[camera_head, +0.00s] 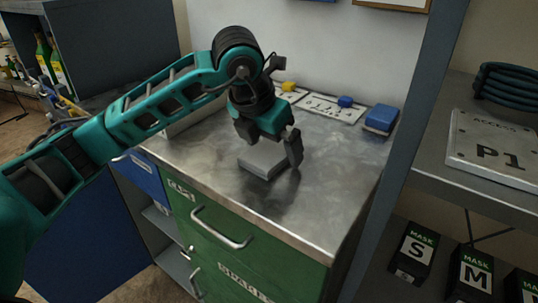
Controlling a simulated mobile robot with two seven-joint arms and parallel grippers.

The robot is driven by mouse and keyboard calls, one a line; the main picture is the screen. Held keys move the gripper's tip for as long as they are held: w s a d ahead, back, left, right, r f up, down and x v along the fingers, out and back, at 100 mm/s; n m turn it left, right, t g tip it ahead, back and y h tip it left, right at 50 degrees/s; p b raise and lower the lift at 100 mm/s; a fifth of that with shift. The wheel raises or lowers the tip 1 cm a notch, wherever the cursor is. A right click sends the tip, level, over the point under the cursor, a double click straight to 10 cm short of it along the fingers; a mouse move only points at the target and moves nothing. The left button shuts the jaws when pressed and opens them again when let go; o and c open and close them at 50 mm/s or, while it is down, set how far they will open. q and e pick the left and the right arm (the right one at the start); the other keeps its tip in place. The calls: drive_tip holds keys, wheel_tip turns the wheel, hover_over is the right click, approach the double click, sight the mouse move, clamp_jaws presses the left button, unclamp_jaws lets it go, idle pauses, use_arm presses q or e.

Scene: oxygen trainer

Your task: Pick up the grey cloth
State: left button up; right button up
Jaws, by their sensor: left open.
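The grey cloth (258,164) looks like a folded, flat grey block on the metal worktop, near the middle of the picture. My left gripper (272,148) points down over it and is open. One dark finger shows at the right side of the cloth; the other is not clearly seen. The gripper hides part of the cloth's upper side, and I cannot tell whether the fingers touch it. My right gripper is not in view.
The metal worktop (318,205) tops a green drawer cabinet (215,240). A blue block (381,118) and labelled cards (330,107) lie at the back. A grey post (405,130) stands right, beside shelves with mask boxes (413,254). The worktop's front right is clear.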

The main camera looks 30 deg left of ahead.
sight(272, 149)
use_arm(q)
drive_tip(key=shift+f, duration=0.15)
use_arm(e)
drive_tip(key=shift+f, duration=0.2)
use_arm(q)
drive_tip(key=c, duration=1)
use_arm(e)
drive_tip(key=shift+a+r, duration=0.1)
use_arm(q)
drive_tip(key=shift+r, duration=0.25)
drive_tip(key=shift+r+p, duration=2.1)
drive_tip(key=shift+r, duration=7.85)
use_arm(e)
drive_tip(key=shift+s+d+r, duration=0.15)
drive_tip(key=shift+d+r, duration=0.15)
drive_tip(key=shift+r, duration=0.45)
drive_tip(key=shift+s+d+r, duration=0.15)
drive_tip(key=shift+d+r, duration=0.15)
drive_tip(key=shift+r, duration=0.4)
